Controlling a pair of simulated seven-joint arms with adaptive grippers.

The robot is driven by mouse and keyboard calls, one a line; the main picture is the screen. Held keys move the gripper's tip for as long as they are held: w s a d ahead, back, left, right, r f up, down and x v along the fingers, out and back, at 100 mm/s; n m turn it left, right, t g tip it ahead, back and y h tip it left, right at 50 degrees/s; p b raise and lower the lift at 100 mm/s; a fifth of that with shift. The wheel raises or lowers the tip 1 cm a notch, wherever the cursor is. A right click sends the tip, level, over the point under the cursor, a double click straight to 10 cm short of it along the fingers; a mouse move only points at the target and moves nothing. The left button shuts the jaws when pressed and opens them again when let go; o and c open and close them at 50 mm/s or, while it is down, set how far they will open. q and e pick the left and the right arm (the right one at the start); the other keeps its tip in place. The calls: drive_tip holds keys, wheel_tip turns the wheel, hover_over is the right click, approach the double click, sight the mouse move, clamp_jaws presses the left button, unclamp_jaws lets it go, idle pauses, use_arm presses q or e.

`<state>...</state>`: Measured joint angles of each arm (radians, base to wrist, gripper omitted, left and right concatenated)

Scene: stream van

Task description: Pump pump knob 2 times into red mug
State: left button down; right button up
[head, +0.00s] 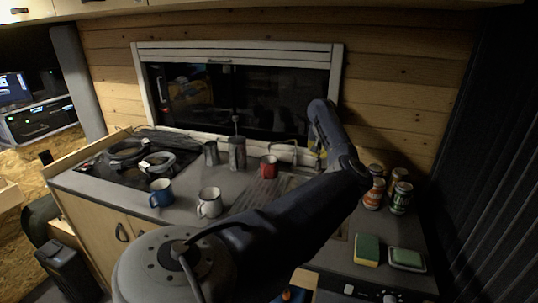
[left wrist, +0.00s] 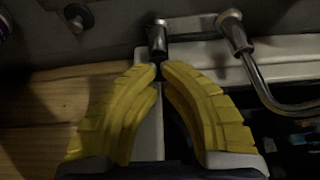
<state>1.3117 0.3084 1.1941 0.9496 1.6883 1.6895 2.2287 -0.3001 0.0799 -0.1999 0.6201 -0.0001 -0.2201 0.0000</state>
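The red mug (head: 268,167) stands on the counter in the head view, close to the thin metal spout (head: 285,143) by the window. In the left wrist view the curved chrome spout (left wrist: 262,82) is at the right, joined to a fitting that runs left to the small metal pump knob (left wrist: 157,40). My left gripper (left wrist: 160,68) has yellow fingers whose tips are together just at the knob; whether they touch it I cannot tell. In the head view the left gripper (head: 318,150) is mostly hidden behind my arm. My right gripper does not show.
A blue mug (head: 161,193), a white mug (head: 209,203) and a metal pot (head: 237,153) stand on the counter left of my arm. Several jars (head: 401,197) and a sponge (head: 367,249) are at the right. The window (head: 235,100) is behind.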

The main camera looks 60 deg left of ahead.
use_arm(q)
drive_tip(key=shift+f, duration=0.4)
drive_tip(key=shift+r, duration=0.1)
drive_tip(key=shift+r, duration=3.15)
drive_tip(key=shift+r, duration=0.1)
wheel_tip(320, 180, up, 6)
drive_tip(key=shift+f, duration=0.1)
drive_tip(key=shift+s+a, duration=0.1)
